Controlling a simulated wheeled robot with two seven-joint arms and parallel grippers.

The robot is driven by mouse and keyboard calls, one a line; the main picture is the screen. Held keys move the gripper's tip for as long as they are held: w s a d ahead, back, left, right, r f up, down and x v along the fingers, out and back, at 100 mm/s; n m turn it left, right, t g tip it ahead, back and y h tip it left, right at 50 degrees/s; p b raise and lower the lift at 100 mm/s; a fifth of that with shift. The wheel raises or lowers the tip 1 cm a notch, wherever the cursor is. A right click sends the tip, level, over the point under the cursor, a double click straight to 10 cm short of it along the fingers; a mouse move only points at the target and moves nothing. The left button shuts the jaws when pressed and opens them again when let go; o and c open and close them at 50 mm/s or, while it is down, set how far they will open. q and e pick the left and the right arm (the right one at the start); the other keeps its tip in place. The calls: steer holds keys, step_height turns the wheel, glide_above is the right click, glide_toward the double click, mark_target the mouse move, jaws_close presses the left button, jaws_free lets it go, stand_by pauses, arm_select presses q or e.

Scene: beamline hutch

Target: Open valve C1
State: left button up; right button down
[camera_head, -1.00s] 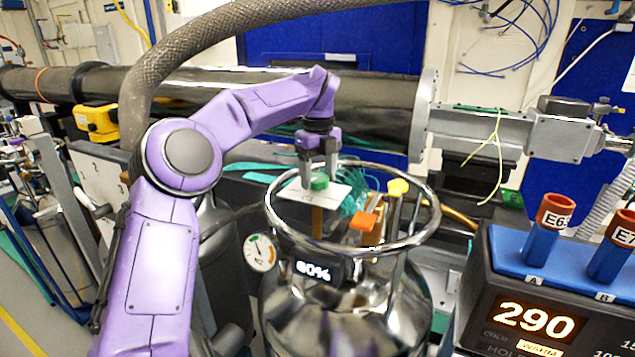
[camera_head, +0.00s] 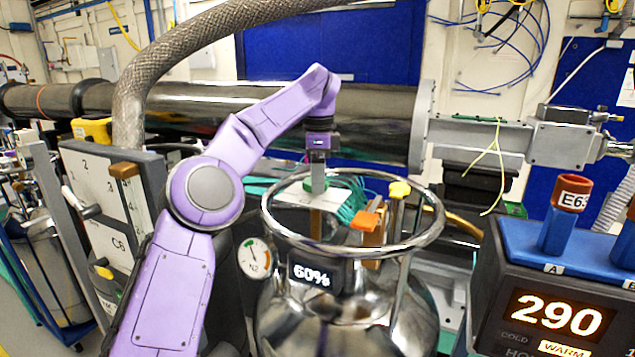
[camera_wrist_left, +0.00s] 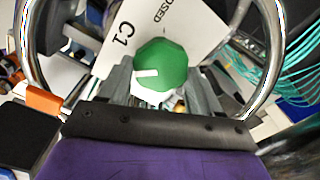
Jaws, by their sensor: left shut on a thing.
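Valve C1 has a green knob (camera_wrist_left: 162,68) with a white mark, on a white card (camera_wrist_left: 118,36) that reads C1 and, partly cut off, "OSED". In the head view the green knob (camera_head: 320,187) shows only in part behind my fingers, above the steel dewar (camera_head: 345,318) and inside its ring. My left gripper (camera_head: 318,182) points straight down from above, its fingers on either side of the knob, shut on it. In the left wrist view the fingers (camera_wrist_left: 162,88) flank the knob. My right gripper is not in view.
The dewar's ring handle (camera_head: 432,228) surrounds the valve closely. A controller (camera_head: 560,300) reading 290 stands at the right. A braided hose (camera_head: 150,85) arches over the arm.

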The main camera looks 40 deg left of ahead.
arm_select(q)
steer(key=shift+a+n+b, duration=0.1)
steer(key=shift+n+b, duration=0.4)
steer(key=shift+n, duration=1.1)
steer(key=o, duration=1.1)
steer(key=shift+c, duration=0.2)
step_height(320, 180, up, 11)
steer(key=p, duration=0.9)
steer(key=shift+f, duration=0.2)
